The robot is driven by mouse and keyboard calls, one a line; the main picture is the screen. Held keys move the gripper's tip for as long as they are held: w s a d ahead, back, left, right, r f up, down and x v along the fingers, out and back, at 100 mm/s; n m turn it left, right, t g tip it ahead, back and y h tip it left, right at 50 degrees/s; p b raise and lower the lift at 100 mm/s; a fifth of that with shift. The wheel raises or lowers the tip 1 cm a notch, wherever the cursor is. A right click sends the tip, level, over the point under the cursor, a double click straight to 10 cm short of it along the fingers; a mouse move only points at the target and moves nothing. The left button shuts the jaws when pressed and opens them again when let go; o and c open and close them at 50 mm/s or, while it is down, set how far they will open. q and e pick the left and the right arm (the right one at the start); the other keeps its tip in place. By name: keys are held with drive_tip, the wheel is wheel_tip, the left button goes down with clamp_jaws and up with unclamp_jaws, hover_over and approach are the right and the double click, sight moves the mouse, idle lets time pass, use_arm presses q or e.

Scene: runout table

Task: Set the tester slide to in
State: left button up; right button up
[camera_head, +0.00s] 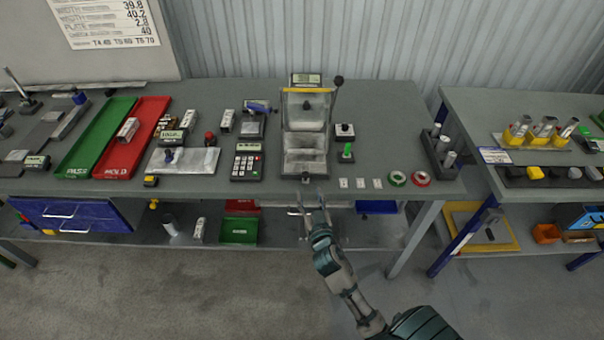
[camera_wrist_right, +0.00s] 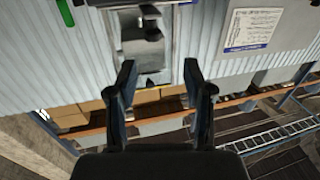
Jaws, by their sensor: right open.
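The tester (camera_head: 305,108) stands in the middle of the grey table, with a small display on top and a black-knobbed lever at its right. Its slide (camera_head: 304,167) is the pale tray at the front, with a small dark knob (camera_head: 305,181) near the table's front edge. My right gripper (camera_head: 312,194) is open and empty, just in front of and below this knob, apart from it as far as I can tell. In the right wrist view the open fingers (camera_wrist_right: 158,80) point toward a grey metal part, probably the tester (camera_wrist_right: 147,50). My left gripper is not in view.
A keypad (camera_head: 246,161) stands left of the tester. A lower shelf (camera_head: 275,229) with bins lies beneath the table.

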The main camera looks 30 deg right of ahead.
sight(304, 176)
drive_tip(key=x, duration=0.3)
drive_tip(key=d+x, duration=0.1)
drive_tip(key=x, duration=0.5)
drive_tip(key=shift+s+d+f, duration=0.25)
drive_tip(key=shift+d+f, duration=0.05)
drive_tip(key=shift+d, duration=0.1)
drive_tip(key=shift+w+a, duration=0.15)
drive_tip(key=shift+w, duration=0.2)
drive_tip(key=shift+w+a+r, duration=0.1)
drive_tip(key=shift+a+r, duration=0.05)
drive_tip(key=shift+a, duration=0.1)
drive_tip(key=shift+a+r, duration=0.1)
drive_tip(key=shift+a, duration=0.2)
drive_tip(key=shift+d, duration=0.4)
drive_tip(key=c, duration=0.7)
drive_tip(key=shift+d, duration=0.15)
clamp_jaws()
drive_tip(key=shift+w+d, duration=0.2)
drive_tip(key=shift+w, duration=0.15)
drive_tip(key=shift+x, duration=1.05)
drive_tip(key=shift+w+d, duration=0.2)
drive_tip(key=shift+d, duration=0.1)
drive_tip(key=o, duration=0.7)
unclamp_jaws()
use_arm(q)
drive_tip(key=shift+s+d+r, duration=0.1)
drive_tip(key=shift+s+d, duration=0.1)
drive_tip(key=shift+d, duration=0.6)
